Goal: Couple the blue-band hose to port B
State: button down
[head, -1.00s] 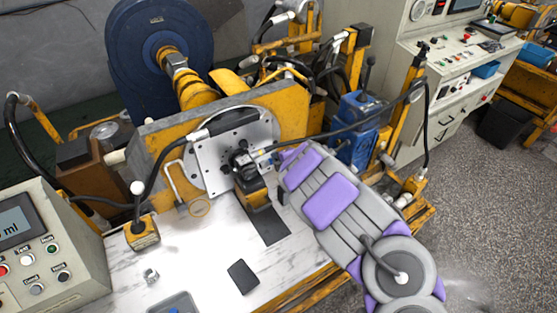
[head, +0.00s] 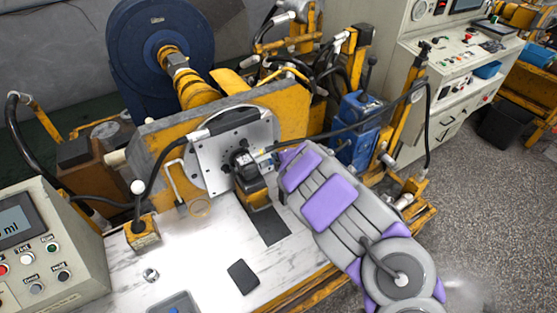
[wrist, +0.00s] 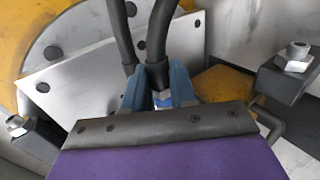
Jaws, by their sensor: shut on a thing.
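My gripper (wrist: 163,88), with blue-grey fingers, is shut on the blue-band hose (wrist: 157,45). The blue band (wrist: 165,99) shows between the fingertips in the wrist view. In the head view the hose (head: 345,128) arcs from the right to my gripper (head: 268,150). The dark motor (head: 249,176) stands against the grey mounting plate (head: 208,162), and the gripper is at its upper right side. Port B is hidden behind the gripper and hose end, so I cannot tell whether the fitting touches it.
A second black hose (wrist: 119,35) runs close beside the held one. A yellow-based stand (head: 143,236) and a metal nut (head: 151,275) are on the white bench (head: 200,265). A dark flat pad (head: 243,277) lies in front. A control box (head: 40,250) stands at left.

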jog(key=shift+s+a, duration=0.3)
jog(key=shift+a, duration=0.25)
jog(key=c, duration=0.8)
grip_release()
jog(key=shift+c, duration=0.2)
jog(key=shift+s, duration=0.1)
jog(key=p+v, duration=0.1)
jog(key=v, duration=0.5)
jog(key=shift+s+d+r, duration=0.15)
jog(key=shift+s+r, duration=0.1)
